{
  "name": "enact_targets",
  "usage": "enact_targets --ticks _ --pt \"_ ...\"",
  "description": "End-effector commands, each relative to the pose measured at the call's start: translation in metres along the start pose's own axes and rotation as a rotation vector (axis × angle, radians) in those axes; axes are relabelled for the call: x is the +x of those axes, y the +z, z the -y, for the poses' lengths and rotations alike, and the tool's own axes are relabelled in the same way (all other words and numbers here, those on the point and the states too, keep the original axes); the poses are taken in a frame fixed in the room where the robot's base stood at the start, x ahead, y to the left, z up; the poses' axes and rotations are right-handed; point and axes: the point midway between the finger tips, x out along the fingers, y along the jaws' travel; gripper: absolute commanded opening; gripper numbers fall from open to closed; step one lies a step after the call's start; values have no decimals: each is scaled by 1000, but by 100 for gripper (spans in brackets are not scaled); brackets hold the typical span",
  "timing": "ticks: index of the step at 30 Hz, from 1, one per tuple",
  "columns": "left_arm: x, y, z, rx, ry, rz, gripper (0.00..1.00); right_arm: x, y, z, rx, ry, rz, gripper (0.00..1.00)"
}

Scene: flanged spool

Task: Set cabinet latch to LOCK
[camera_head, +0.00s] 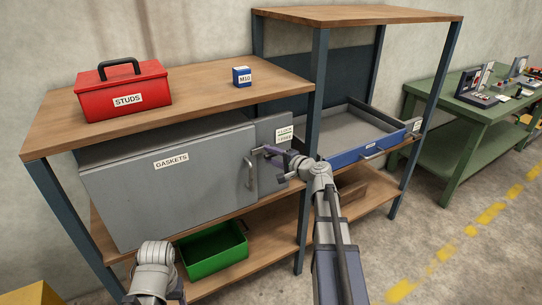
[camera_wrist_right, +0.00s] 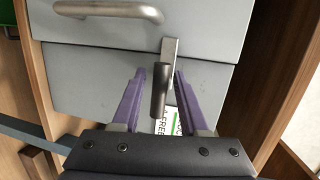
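The grey cabinet (camera_head: 205,180), labelled GASKETS, stands on the shelf with its door shut. Its latch has a metal bar (camera_wrist_right: 170,47) and a dark cylindrical grip (camera_wrist_right: 159,92). A white label (camera_head: 285,134) with LOCK above FREE is on the panel right of the door; it shows partly in the right wrist view (camera_wrist_right: 176,122). My right gripper (camera_head: 268,153) is at the latch. In the right wrist view its purple fingers (camera_wrist_right: 159,76) are open on both sides of the grip, with visible gaps. My left arm shows at the bottom; its gripper's fingers cannot be made out.
The door handle (camera_head: 250,174) is close left of my right gripper. A red STUDS toolbox (camera_head: 122,90) and a blue M10 box (camera_head: 242,76) stand on the top. A green bin (camera_head: 212,250) is below. An open blue-fronted drawer (camera_head: 370,150) and a post (camera_head: 314,95) are close right.

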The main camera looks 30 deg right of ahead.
Motion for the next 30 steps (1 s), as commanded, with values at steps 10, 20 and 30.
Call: enact_targets --ticks 10,20,30 --pt "-1 0 0 0 0 0 71 -1 0 1 2 -3 -1 56" --pt "-10 1 1 0 0 0 71 -47 1 2 3 -2 -4 56" --pt "-15 1 2 0 0 0 71 -78 0 1 1 -2 -1 56"
